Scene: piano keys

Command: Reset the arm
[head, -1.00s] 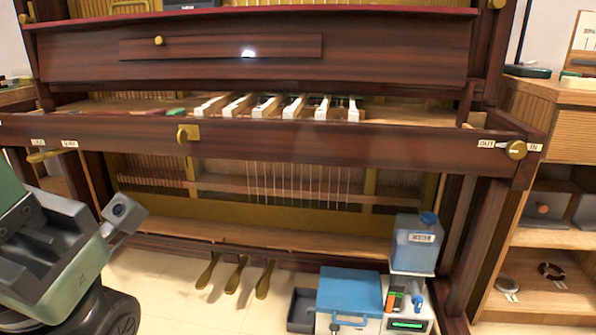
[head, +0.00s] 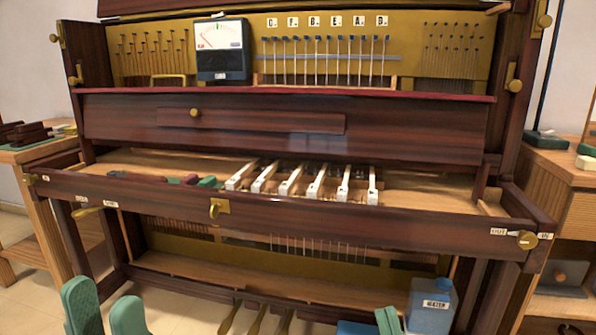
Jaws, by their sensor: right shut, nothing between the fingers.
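My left gripper (head: 106,310) is at the lower left of the head view, in front of the piano. Its two green fingers stand upright with a clear gap between them, open and empty. My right gripper (head: 388,320) is at the bottom edge, right of the middle, beside the blue water container (head: 430,306). Its green fingertips are together with nothing between them. Only the tips show; the rest of both arms is out of frame. Neither gripper touches the piano keys (head: 303,184), several white ones in the open key bed.
The dark wooden piano (head: 400,218) fills the middle, its front rail carrying a brass latch (head: 219,207). Pedals (head: 256,318) hang low in front. Floor shows at lower left.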

